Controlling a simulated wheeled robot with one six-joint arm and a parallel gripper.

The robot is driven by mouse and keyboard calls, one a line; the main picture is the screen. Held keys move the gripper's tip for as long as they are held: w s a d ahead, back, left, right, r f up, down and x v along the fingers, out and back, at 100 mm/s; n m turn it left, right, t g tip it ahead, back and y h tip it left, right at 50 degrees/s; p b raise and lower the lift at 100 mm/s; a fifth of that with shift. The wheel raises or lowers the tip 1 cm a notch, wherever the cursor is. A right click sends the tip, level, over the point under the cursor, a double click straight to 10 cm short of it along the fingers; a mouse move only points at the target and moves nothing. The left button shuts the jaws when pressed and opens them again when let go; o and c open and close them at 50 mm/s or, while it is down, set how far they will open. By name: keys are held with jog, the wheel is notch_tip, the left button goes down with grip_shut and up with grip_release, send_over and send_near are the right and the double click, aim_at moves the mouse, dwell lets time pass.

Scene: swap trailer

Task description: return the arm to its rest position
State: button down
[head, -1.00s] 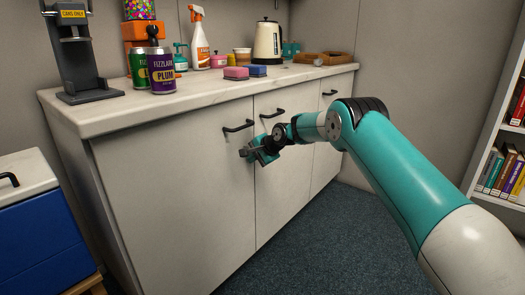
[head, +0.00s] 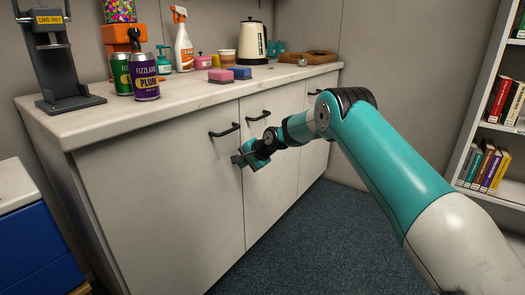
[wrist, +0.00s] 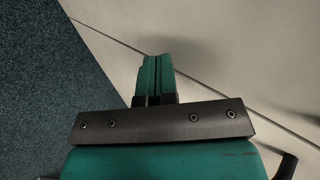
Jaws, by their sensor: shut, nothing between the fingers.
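My gripper (head: 238,159) is in front of the white cabinet (head: 165,190), below the handle of its left door. Its teal fingers also show in the wrist view (wrist: 153,78), pressed together side by side with nothing between them. My arm stretches in from the lower right of the head view, bent at the elbow. In the wrist view the cabinet front fills the right and the blue-grey carpet (wrist: 50,90) the left. I cannot tell the exact gap between the fingertips and the cabinet front.
The countertop (head: 190,97) holds cans (head: 145,78), a spray bottle (head: 183,45), sponges (head: 221,76) and a kettle (head: 253,45). Dark handles (head: 224,130) stick out from the doors. A blue cooler (head: 35,250) stands at left, a bookshelf (head: 480,120) at right. Carpet between is clear.

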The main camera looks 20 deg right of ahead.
jog(key=d+f+p+v, duration=0.1)
jog(key=p+v, duration=0.1)
jog(key=v, duration=0.9)
jog(key=s+a+r+n+g, duration=0.2)
jog(key=s+a+r+n, duration=0.2)
jog(key=s+a+r, duration=0.4)
jog(key=s+a+r+n+g, duration=0.2)
jog(key=s+a+r+n, duration=0.3)
jog(key=s, duration=0.5)
jog(key=s+a+r+n+g+p, duration=0.15)
jog(key=s+n, duration=0.35)
jog(key=s, duration=0.9)
jog(key=s+a+r+n+g, duration=0.15)
jog(key=s+n, duration=0.35)
jog(key=s, duration=1)
notch_tip(320, 180, up, 25)
jog(key=p, duration=2.6)
jog(key=shift+w+a+g+h, duration=0.3)
jog(key=shift+a+g+h, duration=0.1)
jog(key=shift+a, duration=0.1)
